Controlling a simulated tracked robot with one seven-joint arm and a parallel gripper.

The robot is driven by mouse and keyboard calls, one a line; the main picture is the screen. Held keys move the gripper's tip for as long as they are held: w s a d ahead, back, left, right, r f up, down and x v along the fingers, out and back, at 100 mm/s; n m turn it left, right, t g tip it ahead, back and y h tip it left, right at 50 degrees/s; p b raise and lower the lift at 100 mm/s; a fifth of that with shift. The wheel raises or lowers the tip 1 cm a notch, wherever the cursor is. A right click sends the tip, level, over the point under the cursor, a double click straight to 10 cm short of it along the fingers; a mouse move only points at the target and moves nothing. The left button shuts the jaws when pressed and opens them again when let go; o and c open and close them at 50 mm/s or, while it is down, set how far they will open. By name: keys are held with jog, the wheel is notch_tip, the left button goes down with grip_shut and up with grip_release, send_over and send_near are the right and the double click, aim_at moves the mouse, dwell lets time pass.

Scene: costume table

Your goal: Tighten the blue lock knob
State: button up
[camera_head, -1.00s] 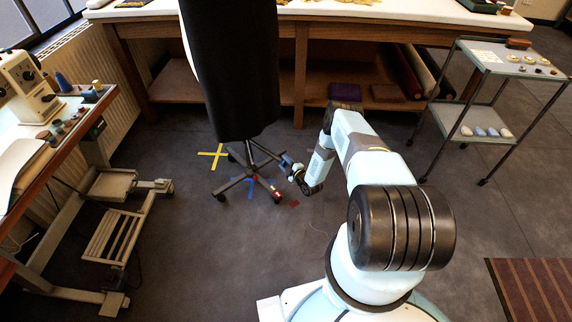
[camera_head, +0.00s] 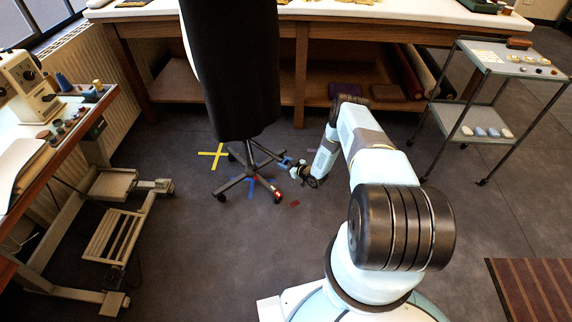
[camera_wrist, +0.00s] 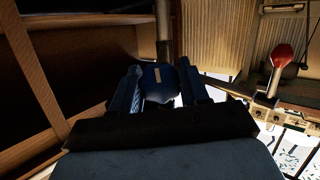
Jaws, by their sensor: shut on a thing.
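The blue lock knob (camera_wrist: 158,82) sits between the two fingers of my gripper (camera_wrist: 160,92) in the wrist view. It has a pale mark on its face. My gripper is shut on it, with a finger on either side. A metal pole (camera_wrist: 164,35) rises behind the knob. In the head view my gripper (camera_head: 286,162) is at the lower pole of the black dress form (camera_head: 230,70), just above its wheeled base (camera_head: 252,176). The knob is too small to make out clearly there.
A sewing table (camera_head: 60,150) stands at the left and a wheeled trolley (camera_head: 490,105) at the right. The large wooden table (camera_head: 300,75) is behind the dress form. Yellow tape (camera_head: 214,154) marks the floor.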

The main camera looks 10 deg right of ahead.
jog(key=m, duration=0.1)
jog(key=m+g+y, duration=0.1)
jog(key=m, duration=0.1)
jog(key=shift+s+a+f+m, duration=0.15)
jog(key=shift+m, duration=0.15)
jog(key=m+y, duration=0.1)
jog(key=m, duration=0.2)
jog(key=shift+m+y, duration=0.4)
jog(key=m+y, duration=0.1)
jog(key=m, duration=0.2)
jog(key=shift+m, duration=0.4)
jog(key=shift+m+y, duration=0.6)
jog(key=shift+m, duration=1.4)
jog(key=o, duration=0.8)
jog(key=shift+f, duration=0.1)
jog(key=shift+o, duration=0.7)
